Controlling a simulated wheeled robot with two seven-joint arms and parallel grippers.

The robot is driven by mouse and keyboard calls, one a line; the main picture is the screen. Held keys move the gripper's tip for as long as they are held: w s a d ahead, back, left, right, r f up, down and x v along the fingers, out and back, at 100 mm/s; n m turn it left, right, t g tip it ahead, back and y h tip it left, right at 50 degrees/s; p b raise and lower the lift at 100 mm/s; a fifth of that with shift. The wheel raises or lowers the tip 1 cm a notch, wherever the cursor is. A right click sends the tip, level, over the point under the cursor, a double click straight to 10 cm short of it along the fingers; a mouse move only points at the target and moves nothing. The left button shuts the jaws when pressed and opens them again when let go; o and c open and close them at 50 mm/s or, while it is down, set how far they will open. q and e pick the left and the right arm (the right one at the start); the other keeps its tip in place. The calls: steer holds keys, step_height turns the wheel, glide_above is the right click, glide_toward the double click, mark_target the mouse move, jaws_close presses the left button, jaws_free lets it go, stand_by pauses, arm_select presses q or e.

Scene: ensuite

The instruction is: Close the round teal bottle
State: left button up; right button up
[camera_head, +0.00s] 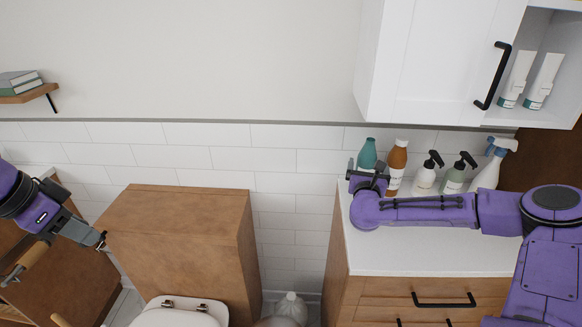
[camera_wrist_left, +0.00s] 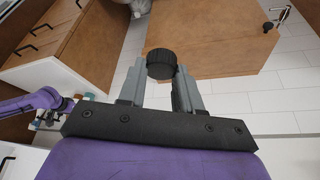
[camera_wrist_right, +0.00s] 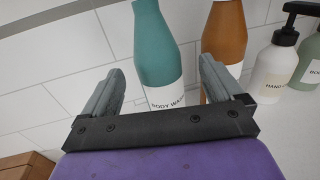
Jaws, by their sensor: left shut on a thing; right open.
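The round teal bottle (camera_head: 367,156) stands upright on the white counter at the back left, with a white label reading BODY WASH. In the right wrist view the teal bottle (camera_wrist_right: 157,50) stands between the open fingers of my right gripper (camera_wrist_right: 160,88), beyond the fingertips or between them; I cannot tell if they touch. Its top is cut off there. My right gripper (camera_head: 368,176) is in front of the bottle in the head view. My left gripper (camera_head: 102,240) is shut on a black round cap (camera_wrist_left: 160,64), held in the air at the left, away from the counter.
An amber bottle (camera_head: 396,168) stands close right of the teal one, then pump bottles (camera_head: 425,178) and a spray bottle (camera_head: 490,170). A white cabinet (camera_head: 430,60) hangs above. A wooden box-like unit (camera_head: 190,225) and toilet are at left. The counter front (camera_head: 420,258) is clear.

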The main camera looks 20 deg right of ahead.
arm_select(q)
steer(key=shift+r, duration=0.3)
arm_select(e)
steer(key=shift+x, duration=0.75)
arm_select(q)
steer(key=shift+s, duration=0.1)
steer(key=shift+r+p, duration=0.3)
arm_select(e)
steer(key=shift+w+d+r, duration=0.15)
steer(key=shift+w+d, duration=0.05)
arm_select(q)
steer(key=shift+r+p, duration=0.95)
steer(key=shift+p, duration=0.05)
arm_select(e)
steer(key=x, duration=0.4)
steer(key=shift+w+a, duration=0.1)
steer(key=shift+w, duration=0.3)
jaws_close()
